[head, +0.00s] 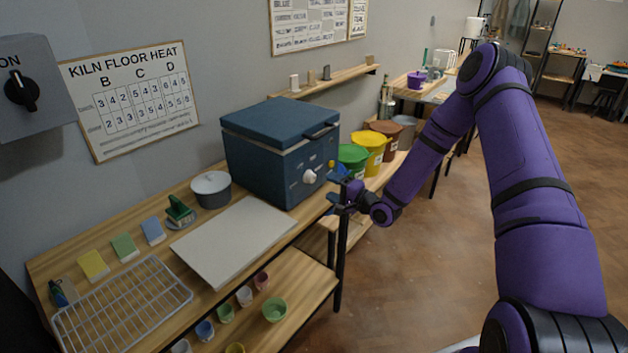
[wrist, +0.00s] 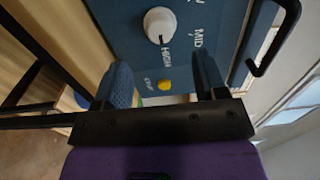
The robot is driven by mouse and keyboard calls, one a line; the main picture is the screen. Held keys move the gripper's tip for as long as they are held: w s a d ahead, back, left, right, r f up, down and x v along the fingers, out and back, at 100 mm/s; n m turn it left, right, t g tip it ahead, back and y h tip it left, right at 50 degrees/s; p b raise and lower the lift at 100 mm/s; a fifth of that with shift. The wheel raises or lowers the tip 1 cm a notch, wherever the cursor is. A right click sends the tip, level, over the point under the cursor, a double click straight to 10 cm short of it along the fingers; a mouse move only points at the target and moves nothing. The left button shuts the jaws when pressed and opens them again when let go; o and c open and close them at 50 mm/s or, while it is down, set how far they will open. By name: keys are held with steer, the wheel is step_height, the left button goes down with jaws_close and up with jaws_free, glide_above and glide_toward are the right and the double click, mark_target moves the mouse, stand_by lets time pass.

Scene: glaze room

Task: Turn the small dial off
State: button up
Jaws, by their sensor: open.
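The small white dial (head: 309,176) is on the front of the blue kiln (head: 262,150). In the wrist view the dial (wrist: 160,25) is at the top, with a dark mark on its lower edge toward lettering that looks like HIGH; MID is printed to the right. A small yellow round part (wrist: 164,86) sits on the same panel and shows between my fingers. My gripper (head: 335,189) is open and empty in front of the kiln, right of the dial in the head view. Its two blue fingers (wrist: 163,78) are apart from the dial.
A dark handle (wrist: 278,40) projects from the kiln near my gripper. A black wall switch (head: 21,90) marked ON is at the far left. Green, yellow and brown buckets (head: 371,150) stand beyond the kiln. A pale board (head: 233,240) lies on the bench before it.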

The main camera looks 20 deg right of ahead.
mark_target(314, 179)
steer(key=x, duration=0.8)
steer(key=c, duration=0.8)
